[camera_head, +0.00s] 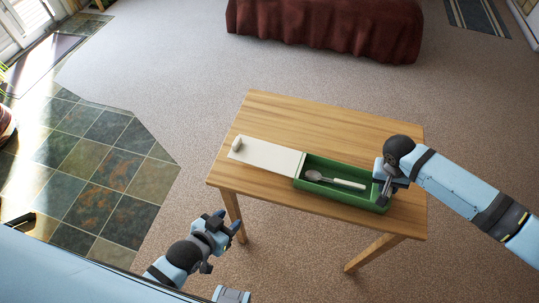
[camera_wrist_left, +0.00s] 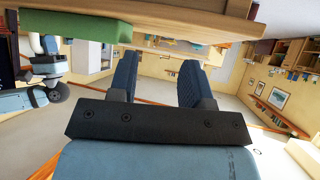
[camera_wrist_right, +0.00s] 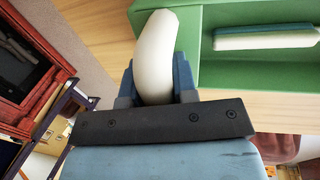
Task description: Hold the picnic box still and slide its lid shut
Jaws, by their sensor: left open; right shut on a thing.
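The picnic box (camera_head: 340,197) is a long green tray on the wooden table, open on top, with a spoon (camera_head: 345,183) inside. Its cream lid (camera_head: 268,158) sticks out far to the left, with a small knob (camera_head: 237,143) near its far left end. My right gripper (camera_head: 384,182) is shut on a white curved handle (camera_wrist_right: 155,55) at the box's right end; the box's green wall (camera_wrist_right: 190,50) shows beside it. My left gripper (camera_head: 228,225) is open and empty, off the table's front left edge; its fingers (camera_wrist_left: 157,80) show apart in the left wrist view.
The wooden table (camera_head: 300,118) is bare behind the box and has a narrow free strip in front. Its front edge lies close to my left gripper. A dark red draped piece of furniture (camera_head: 325,28) stands well behind. Carpet and floor tiles (camera_head: 110,165) surround the table.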

